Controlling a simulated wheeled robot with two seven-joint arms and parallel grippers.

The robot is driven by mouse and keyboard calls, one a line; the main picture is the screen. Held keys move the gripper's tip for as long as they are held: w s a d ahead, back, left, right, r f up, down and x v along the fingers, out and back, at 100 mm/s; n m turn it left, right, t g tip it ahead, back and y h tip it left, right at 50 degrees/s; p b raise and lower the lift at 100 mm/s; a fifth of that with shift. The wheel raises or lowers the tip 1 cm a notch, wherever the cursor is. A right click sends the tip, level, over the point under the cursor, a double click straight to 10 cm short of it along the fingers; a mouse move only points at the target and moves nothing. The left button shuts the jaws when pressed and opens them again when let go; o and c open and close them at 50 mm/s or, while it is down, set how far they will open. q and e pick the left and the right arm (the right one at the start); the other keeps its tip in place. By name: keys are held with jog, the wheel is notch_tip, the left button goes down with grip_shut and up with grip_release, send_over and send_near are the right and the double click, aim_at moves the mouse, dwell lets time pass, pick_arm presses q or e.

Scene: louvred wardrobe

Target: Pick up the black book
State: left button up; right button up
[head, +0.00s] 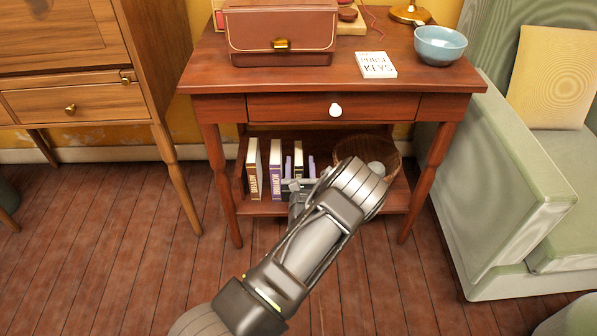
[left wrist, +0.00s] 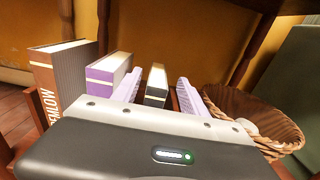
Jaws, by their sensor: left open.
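The black book (head: 298,152) stands upright on the lower shelf of the wooden side table. In the left wrist view the black book (left wrist: 156,90) shows its pale page edge and dark spine. My left gripper (head: 299,164) reaches into the shelf, open, with its lilac fingers either side of the black book. In the left wrist view the fingers of my left gripper (left wrist: 159,85) flank the book with small gaps. The lower part of the book is hidden behind the gripper body. My right gripper is not in view.
A purple book (head: 275,168) and a brown book (head: 253,170) stand to the left. A wicker basket (head: 385,150) with a pale round object sits to the right. The table top (head: 210,80) is above my arm. A green sofa (head: 500,190) stands at the right.

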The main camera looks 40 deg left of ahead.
aim_at(299, 152)
pick_arm(q)
jog(key=shift+w+a+f+b, duration=0.15)
jog(key=shift+w+a+b, duration=0.2)
jog(key=shift+a+b, duration=0.1)
jog(key=b+x, duration=0.2)
jog(key=x, duration=0.1)
jog(key=shift+w+a+f, duration=0.1)
jog(key=shift+w+a, duration=0.05)
jog(key=shift+a, duration=0.05)
jog(key=shift+w+a, duration=0.15)
jog(key=shift+w, duration=0.1)
jog(key=shift+c, duration=0.5)
grip_shut()
jog(key=shift+r, duration=0.2)
dwell(0.4)
